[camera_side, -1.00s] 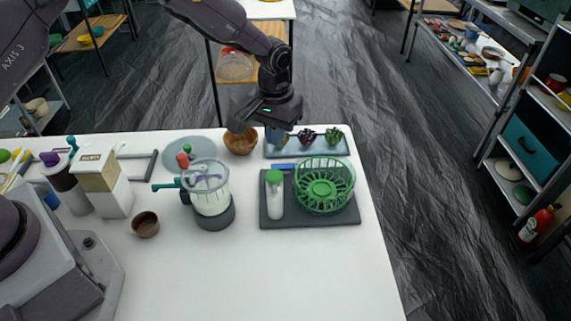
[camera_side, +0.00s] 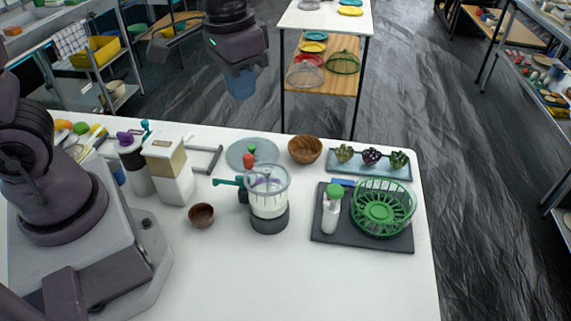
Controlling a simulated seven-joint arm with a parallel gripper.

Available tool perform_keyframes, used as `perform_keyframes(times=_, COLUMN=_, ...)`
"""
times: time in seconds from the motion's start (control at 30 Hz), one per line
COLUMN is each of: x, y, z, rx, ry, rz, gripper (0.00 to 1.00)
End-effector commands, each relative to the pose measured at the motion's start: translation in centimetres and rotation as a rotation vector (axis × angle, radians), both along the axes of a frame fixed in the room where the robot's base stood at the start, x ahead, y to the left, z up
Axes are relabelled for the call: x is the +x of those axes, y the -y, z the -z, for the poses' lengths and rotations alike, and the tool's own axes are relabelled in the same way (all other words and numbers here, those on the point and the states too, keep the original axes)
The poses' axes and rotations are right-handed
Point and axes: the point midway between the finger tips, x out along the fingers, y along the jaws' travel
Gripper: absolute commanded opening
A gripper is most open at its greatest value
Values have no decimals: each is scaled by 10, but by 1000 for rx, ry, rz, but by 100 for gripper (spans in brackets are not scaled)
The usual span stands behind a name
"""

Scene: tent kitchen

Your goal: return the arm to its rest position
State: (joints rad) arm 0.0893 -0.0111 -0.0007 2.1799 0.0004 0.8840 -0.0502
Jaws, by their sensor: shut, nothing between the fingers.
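My gripper (camera_side: 240,84) hangs high in the upper middle of the side view, pointing down, with bluish fingers. It is shut and empty. In the picture it appears above the back edge of the white table (camera_side: 330,285), clear of everything on it. My arm's upper links run out of the top of the picture.
On the table stand a blender (camera_side: 268,200), a wooden bowl (camera_side: 305,149), a small brown bowl (camera_side: 201,214), a dispenser (camera_side: 168,168), a green basket (camera_side: 383,207) and a white bottle with green cap (camera_side: 331,212). A tray (camera_side: 372,173) holds three vegetables. The front table is clear.

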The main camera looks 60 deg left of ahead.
Motion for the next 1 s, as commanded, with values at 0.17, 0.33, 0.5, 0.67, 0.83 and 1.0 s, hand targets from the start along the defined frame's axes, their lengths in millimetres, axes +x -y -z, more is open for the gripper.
perform_keyframes(times=0.17, x=-54, y=-13, z=-34, rx=-4, ry=128, rz=6, gripper=0)
perform_keyframes(times=0.33, x=-90, y=-21, z=-52, rx=-4, ry=254, rz=-11, gripper=0)
perform_keyframes(times=0.5, x=-104, y=-25, z=-68, rx=-4, ry=363, rz=-31, gripper=0)
perform_keyframes(times=0.67, x=-106, y=-27, z=-77, rx=-4, ry=404, rz=-39, gripper=0)
perform_keyframes(times=0.83, x=-105, y=-27, z=-77, rx=-4, ry=403, rz=-41, gripper=0)
perform_keyframes(times=1.0, x=-104, y=-28, z=-73, rx=-2, ry=383, rz=-46, gripper=0)
